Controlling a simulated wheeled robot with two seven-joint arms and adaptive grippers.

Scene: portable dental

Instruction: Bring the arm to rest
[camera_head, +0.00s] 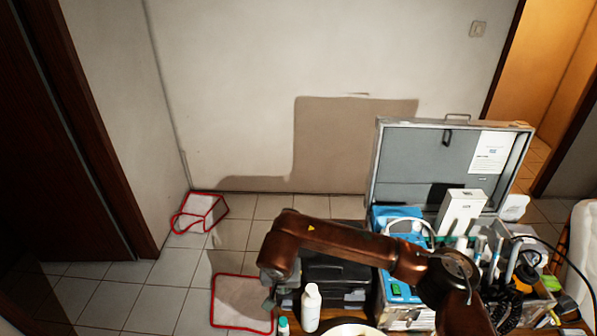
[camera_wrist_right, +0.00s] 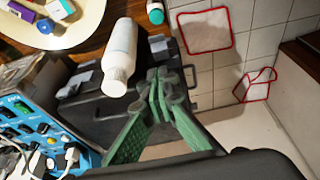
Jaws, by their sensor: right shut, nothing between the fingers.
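My right arm (camera_head: 340,240) is brown and reaches in from the lower right of the head view, bent across the front of the open case. My right gripper (camera_head: 268,299) hangs at its left end, mostly hidden behind the arm link. In the wrist view its green-padded fingers (camera_wrist_right: 157,82) are together at the tips with nothing between them. They appear near a white bottle (camera_wrist_right: 121,55) and above a dark box (camera_wrist_right: 95,105); I cannot tell the exact gap. My left gripper is in neither view.
An open grey case (camera_head: 420,160) with a blue dental unit (camera_head: 400,291) and tools stands at the right. The white bottle (camera_head: 311,308), a small teal-capped bottle (camera_head: 283,326) and a round tray (camera_wrist_right: 92,22) crowd the table. Red-edged pieces (camera_head: 243,301) lie on the tiled floor.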

